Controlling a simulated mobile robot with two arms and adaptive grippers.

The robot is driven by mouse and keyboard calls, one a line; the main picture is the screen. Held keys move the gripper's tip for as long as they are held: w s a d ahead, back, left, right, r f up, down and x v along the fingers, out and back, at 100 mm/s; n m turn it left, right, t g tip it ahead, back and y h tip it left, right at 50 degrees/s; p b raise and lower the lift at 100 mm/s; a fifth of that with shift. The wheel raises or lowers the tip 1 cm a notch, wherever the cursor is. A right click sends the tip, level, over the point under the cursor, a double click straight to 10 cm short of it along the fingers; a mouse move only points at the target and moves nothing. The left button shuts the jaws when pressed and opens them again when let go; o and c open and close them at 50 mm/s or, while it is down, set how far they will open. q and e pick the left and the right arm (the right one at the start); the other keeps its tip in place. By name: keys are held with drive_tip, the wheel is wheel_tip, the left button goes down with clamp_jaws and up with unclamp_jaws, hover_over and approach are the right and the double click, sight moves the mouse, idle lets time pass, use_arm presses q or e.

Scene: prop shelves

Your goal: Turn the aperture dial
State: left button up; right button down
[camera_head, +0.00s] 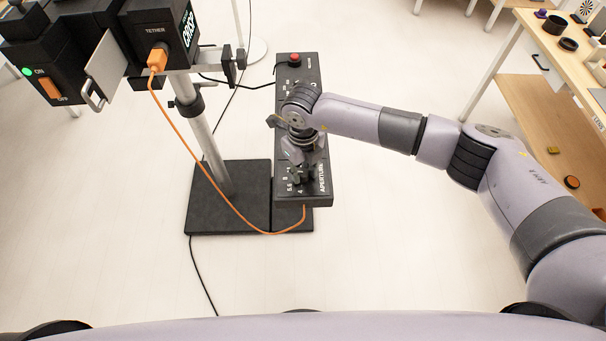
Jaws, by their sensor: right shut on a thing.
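A long black control panel (312,199) has an "APERTURE" label (322,178) and white scale numbers such as 8, 5.6 and 4 at its near end. My right gripper (302,174) reaches down over this end from above and is shut on the aperture dial. The dial itself is mostly hidden by the gripper and wrist, so its pointer position cannot be read. My left gripper is not in view.
A red button (295,58) sits at the panel's far end. An orange tether cable (188,147) runs from a black camera (110,45) on a stand to the panel. The stand's black base (228,205) is on the floor. A wooden shelf (535,110) with props stands right.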

sight(303, 172)
drive_tip(key=shift+n+b, duration=0.75)
drive_tip(key=shift+n, duration=0.05)
drive_tip(key=c, duration=1.3)
unclamp_jaws()
wheel_tip(303, 172, up, 12)
